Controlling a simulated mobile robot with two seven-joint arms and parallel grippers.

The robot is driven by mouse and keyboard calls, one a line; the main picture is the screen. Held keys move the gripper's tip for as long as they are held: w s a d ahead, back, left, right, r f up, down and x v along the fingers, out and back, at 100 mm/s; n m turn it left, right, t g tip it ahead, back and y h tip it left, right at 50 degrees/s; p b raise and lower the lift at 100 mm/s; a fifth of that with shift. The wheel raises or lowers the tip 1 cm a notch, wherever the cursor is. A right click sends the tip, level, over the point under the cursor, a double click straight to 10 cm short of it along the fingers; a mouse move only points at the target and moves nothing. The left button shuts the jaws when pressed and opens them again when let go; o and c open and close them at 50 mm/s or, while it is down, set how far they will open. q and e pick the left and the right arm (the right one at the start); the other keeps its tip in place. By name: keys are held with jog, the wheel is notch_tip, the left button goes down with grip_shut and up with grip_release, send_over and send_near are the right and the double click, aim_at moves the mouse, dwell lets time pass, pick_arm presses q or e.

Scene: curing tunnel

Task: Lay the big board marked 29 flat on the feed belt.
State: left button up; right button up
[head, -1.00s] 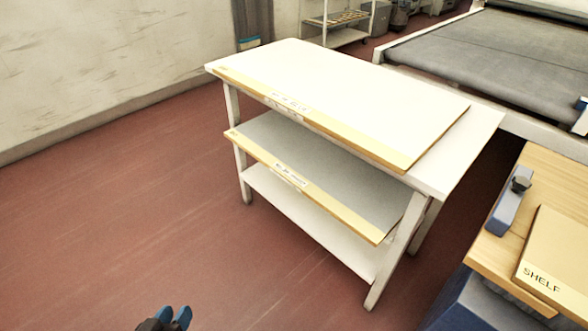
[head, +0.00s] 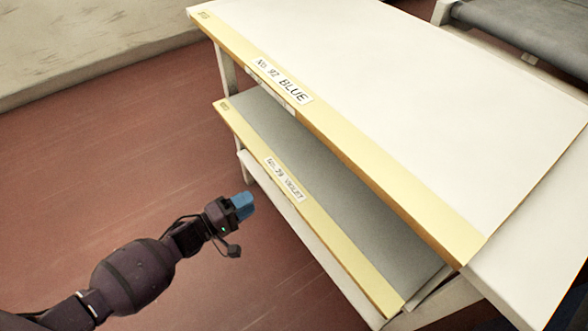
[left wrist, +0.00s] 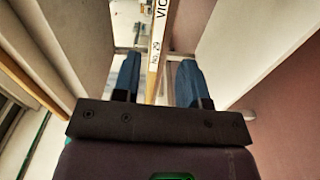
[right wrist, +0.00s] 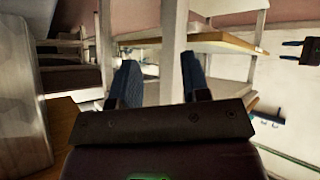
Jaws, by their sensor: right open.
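The board marked No. 29 VIOLET (head: 300,205) lies flat on a lower level of a white stand, its yellow front edge towards me. Its back part is hidden under the top. My left gripper (head: 243,205) is at its front edge, left of the label. In the left wrist view, the open fingers (left wrist: 159,75) stand on either side of the board's labelled edge (left wrist: 155,60), with a gap on both sides. My right gripper (right wrist: 162,85) shows only in its wrist view, open, with a white post beyond it. The grey feed belt (head: 530,28) is at the top right.
Another board, No. 92 BLUE (head: 400,90), lies on the stand's top (head: 540,250), above board 29, and overhangs my working space. Red floor (head: 110,150) is clear left of the stand. A pale wall stands at the upper left.

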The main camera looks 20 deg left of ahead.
aim_at(276, 185)
pick_arm(q)
jog(key=b+x, duration=0.2)
jog(key=x, duration=0.7)
jog(key=shift+w, duration=0.2)
jog(key=shift+x, duration=0.9)
pick_arm(e)
jog(key=shift+w+d+f+t, duration=0.1)
jog(key=shift+w+f+t, duration=0.1)
jog(key=shift+t, duration=0.1)
pick_arm(q)
jog(key=shift+r, duration=0.1)
jog(key=shift+c, duration=0.3)
grip_shut()
